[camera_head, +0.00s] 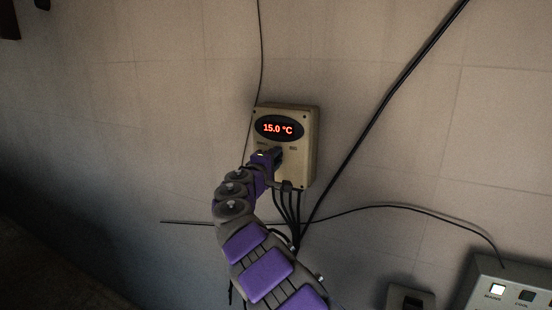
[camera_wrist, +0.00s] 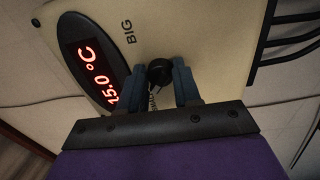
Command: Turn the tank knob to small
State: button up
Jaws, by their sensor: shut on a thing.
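The tank control box (camera_head: 305,146) is a beige unit on the tiled wall, with a dark oval display (camera_head: 279,128) reading 15.0 °C in red. In the wrist view the box face (camera_wrist: 205,25) fills the upper part, and the display (camera_wrist: 93,65) is at the left. A small black knob (camera_wrist: 160,72) sits on the face, with the label BIG above it and another label partly hidden below it. My gripper (camera_wrist: 162,82) has its two blue-grey fingers on either side of the knob, shut on it. In the head view my gripper (camera_head: 276,156) covers the knob.
Several black cables (camera_head: 290,210) leave the bottom of the box. A thick dark cable (camera_head: 390,97) runs diagonally up the wall to the right. A grey panel with buttons (camera_head: 510,285) is at the lower right. The wall left of the box is mostly bare.

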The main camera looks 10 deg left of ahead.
jog(key=shift+a+f, duration=0.1)
jog(key=shift+a, duration=0.05)
jog(key=o, duration=1)
jog(key=shift+w+a+f, duration=0.1)
jog(key=shift+a, duration=0.1)
jog(key=shift+c, duration=0.2)
jog(key=shift+o, duration=0.5)
jog(key=shift+a, duration=0.2)
jog(key=shift+d, duration=0.1)
jog(key=shift+s+d, duration=0.15)
jog(key=shift+s, duration=0.05)
jog(key=b+v, duration=0.3)
jog(key=v, duration=1.4)
jog(key=shift+a, duration=0.35)
